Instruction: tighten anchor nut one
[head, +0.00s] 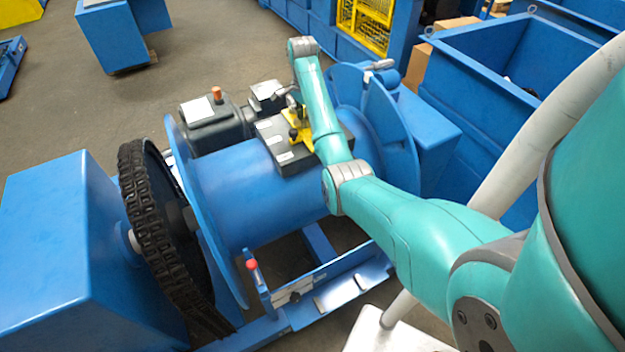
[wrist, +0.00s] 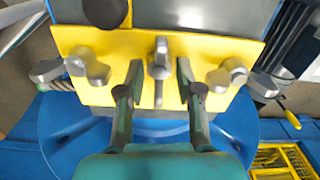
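In the wrist view a yellow plate (wrist: 205,48) carries several grey winged or lobed nuts. A middle nut (wrist: 160,58) stands between my fingertips, a left pair (wrist: 88,68) lies to the left, and a right pair (wrist: 228,72) to the right. I cannot tell which is anchor nut one. My gripper (wrist: 160,72) is open, one finger on each side of the middle nut, with gaps visible on both sides. In the head view the yellow plate (head: 300,130) sits on a dark box on the blue drum, and my arm hides part of it.
The blue drum (head: 250,190) has round end flanges. A black chain (head: 150,215) runs beside the blue housing (head: 70,240). A dark motor (head: 210,120) stands behind the drum. A red-knobbed lever (head: 253,268) rises in front. A blue bin (head: 480,60) stands at the right.

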